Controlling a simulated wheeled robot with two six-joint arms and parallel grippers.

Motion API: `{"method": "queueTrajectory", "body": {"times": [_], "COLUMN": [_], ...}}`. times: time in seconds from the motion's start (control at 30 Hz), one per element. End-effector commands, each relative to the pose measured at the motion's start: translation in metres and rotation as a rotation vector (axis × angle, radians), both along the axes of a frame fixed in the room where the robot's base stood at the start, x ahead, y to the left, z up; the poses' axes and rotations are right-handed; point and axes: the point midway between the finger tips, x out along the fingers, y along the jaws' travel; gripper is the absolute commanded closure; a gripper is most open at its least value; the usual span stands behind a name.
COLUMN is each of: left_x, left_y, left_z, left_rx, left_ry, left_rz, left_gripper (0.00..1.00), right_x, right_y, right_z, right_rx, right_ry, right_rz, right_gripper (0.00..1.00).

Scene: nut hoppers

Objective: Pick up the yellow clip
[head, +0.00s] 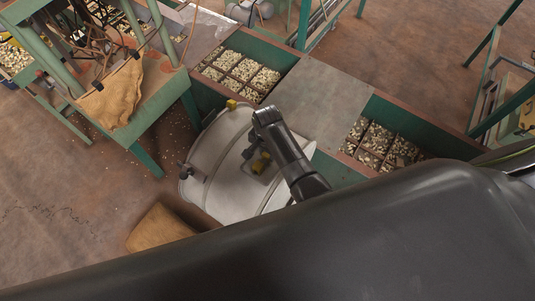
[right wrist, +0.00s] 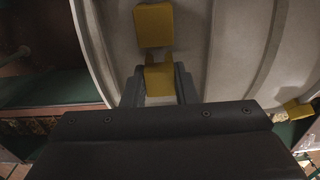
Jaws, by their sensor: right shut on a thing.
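A yellow clip (head: 258,166) is at my right gripper (head: 251,158), in front of the pale ribbed drum (head: 224,150) in the head view. In the right wrist view, my right gripper (right wrist: 160,88) is shut on the lower part of the yellow clip (right wrist: 158,78). A yellow block (right wrist: 153,25) shows just above it; I cannot tell whether the two are one piece. Another small yellow piece (head: 232,104) sits at the drum's upper edge, and a yellow piece (right wrist: 297,108) shows at the right of the wrist view. My left gripper is not in view.
Green hoppers with gridded nut bins (head: 240,74) (head: 380,142) stand behind and right of the drum, with a flat grey panel (head: 318,97) between them. A green table with a tan sack (head: 112,97) is at left. A brown box (head: 160,229) stands below. Floor at left is open.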

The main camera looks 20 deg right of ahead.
Motion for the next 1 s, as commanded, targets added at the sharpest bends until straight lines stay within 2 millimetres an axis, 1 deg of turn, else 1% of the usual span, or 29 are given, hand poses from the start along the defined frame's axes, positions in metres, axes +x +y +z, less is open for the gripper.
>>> {"method": "queueTrajectory", "body": {"times": [0.23, 0.37, 0.57, 0.67, 0.87, 1.0], "left_x": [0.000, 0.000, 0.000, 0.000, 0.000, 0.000], "left_y": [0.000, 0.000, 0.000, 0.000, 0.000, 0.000], "left_z": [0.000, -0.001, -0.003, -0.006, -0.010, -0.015], "left_rx": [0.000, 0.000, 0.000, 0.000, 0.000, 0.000], "left_ry": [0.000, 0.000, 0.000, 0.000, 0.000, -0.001], "left_rz": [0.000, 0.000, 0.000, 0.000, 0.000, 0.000], "left_gripper": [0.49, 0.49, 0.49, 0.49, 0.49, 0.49], "right_x": [0.000, 0.000, 0.000, 0.001, -0.034, -0.063], "right_y": [0.000, 0.000, 0.000, 0.001, -0.027, -0.049], "right_z": [0.000, 0.004, 0.020, 0.034, 0.032, 0.032], "right_rx": [0.000, 0.000, 0.001, 0.002, -0.002, -0.002], "right_ry": [0.000, 0.000, -0.002, -0.004, 0.001, 0.001], "right_rz": [0.000, 0.000, -0.001, -0.001, -0.003, -0.004], "right_gripper": [0.96, 0.96, 0.96, 0.96, 0.96, 0.96]}}
